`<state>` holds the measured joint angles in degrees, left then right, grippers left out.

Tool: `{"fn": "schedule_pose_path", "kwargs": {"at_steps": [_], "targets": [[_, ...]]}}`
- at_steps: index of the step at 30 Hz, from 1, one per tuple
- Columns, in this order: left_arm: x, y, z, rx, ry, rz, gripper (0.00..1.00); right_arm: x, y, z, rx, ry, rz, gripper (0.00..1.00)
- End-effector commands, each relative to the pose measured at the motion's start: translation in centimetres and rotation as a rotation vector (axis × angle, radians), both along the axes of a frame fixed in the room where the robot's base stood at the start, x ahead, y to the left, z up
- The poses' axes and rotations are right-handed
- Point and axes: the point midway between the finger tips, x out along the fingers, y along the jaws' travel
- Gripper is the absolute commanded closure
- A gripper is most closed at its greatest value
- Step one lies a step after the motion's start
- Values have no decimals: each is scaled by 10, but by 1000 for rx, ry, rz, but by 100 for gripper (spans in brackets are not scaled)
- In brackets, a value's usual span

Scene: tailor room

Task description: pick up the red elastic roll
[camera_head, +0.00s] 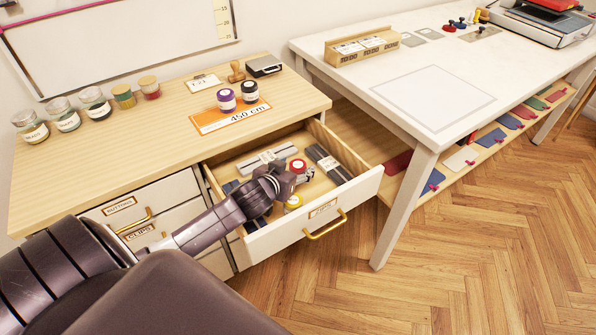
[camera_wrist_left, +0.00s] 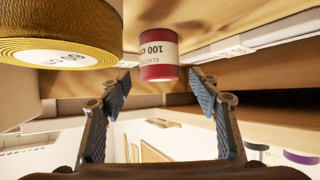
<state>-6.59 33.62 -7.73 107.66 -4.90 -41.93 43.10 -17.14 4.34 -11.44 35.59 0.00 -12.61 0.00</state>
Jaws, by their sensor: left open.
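The red elastic roll (camera_head: 298,164), with a white top, stands inside the open drawer (camera_head: 320,220). In the left wrist view the red elastic roll (camera_wrist_left: 158,70) shows a white label reading "100 cm" and sits just beyond the fingertips, between their lines. My left gripper (camera_head: 304,175) reaches into the drawer right beside the roll. In the left wrist view my left gripper (camera_wrist_left: 160,92) has its two fingers spread apart with nothing between them. A yellow elastic roll (camera_head: 293,202) stands nearer the drawer front; it looms large in the wrist view (camera_wrist_left: 60,50). My right gripper is not in view.
Dark bundles (camera_head: 328,162) and a pale item (camera_head: 262,160) lie in the drawer. A white table (camera_head: 435,95) stands to the right.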

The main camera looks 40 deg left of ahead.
Motion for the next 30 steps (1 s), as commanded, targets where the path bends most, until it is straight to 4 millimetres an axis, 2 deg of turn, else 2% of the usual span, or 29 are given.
{"fn": "schedule_pose_path", "kwargs": {"at_steps": [5,17,26,30], "targets": [[0,0,0,0,1,0,43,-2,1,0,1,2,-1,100],[0,0,0,0,1,0,86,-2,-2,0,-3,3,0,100],[0,0,2,0,-1,0,87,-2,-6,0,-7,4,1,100],[0,1,13,1,-2,1,87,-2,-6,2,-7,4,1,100]]}}
